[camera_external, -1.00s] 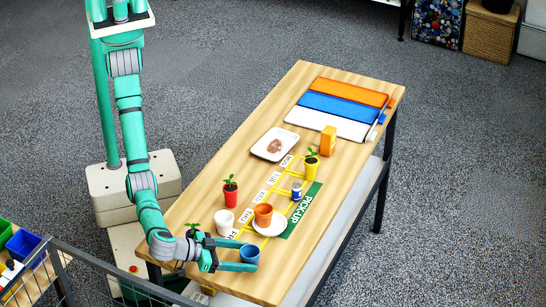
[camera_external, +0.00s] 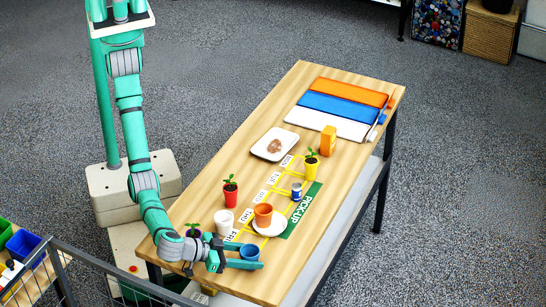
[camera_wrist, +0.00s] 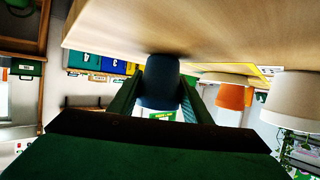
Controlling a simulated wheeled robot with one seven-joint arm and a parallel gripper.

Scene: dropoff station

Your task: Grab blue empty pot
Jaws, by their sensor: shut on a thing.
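The blue pot (camera_external: 250,252) is at the near end of the wooden table, between the fingers of my gripper (camera_external: 241,258). In the wrist view the dark blue pot (camera_wrist: 160,84) sits between the two green fingertips of my gripper (camera_wrist: 160,100), with a finger on each side. My gripper is shut on it. The pot looks upright. I cannot tell whether it touches the table, and its inside is hard to make out.
A white cup (camera_external: 224,222), an orange pot (camera_external: 263,214) on a white saucer (camera_external: 281,227), and a red potted plant (camera_external: 230,193) stand close by. A purple potted plant (camera_external: 194,230) is beside my wrist. Beyond are a blue can (camera_external: 296,190) and a yellow pot (camera_external: 311,169).

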